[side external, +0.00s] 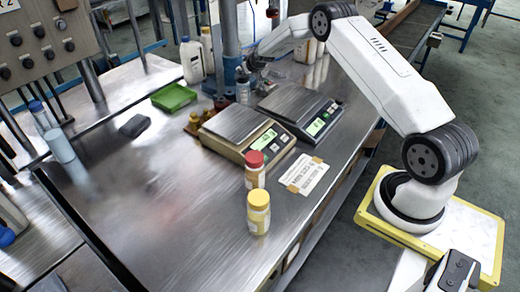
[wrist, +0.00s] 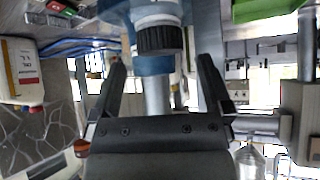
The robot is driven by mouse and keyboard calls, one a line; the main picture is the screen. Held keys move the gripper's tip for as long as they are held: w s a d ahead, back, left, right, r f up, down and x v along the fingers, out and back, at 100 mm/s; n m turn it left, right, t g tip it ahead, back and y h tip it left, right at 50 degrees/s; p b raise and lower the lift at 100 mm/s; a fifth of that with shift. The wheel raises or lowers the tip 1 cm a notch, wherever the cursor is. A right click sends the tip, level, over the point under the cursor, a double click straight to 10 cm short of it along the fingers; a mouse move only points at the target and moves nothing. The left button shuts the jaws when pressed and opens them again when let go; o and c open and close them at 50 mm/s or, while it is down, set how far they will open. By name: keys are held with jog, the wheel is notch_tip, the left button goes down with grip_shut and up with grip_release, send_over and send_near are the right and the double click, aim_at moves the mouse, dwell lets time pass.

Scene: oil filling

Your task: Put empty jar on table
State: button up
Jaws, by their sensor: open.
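My gripper (side external: 256,72) is at the far side of the table, close to the blue filling column. In the wrist view my gripper (wrist: 163,70) has its two dark fingers spread apart, with no jar seen between them. A small clear jar-like container (side external: 242,91) stands just below my gripper, beside the column; I cannot tell whether it is empty. Two filled-looking jars stand on the near part of the table (side external: 170,225): one with a red lid (side external: 254,170) and one with a yellow lid (side external: 259,212).
Two scales, one nearer (side external: 236,132) and one farther (side external: 300,108), stand mid-table. A green tray (side external: 174,97), a dark block (side external: 134,126) and white canisters (side external: 192,62) are at the back left. A paper sign (side external: 303,176) lies near the right edge.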

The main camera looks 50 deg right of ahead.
aim_at(243, 77)
jog(key=shift+x, duration=2.55)
jog(key=shift+d, duration=0.1)
grip_shut()
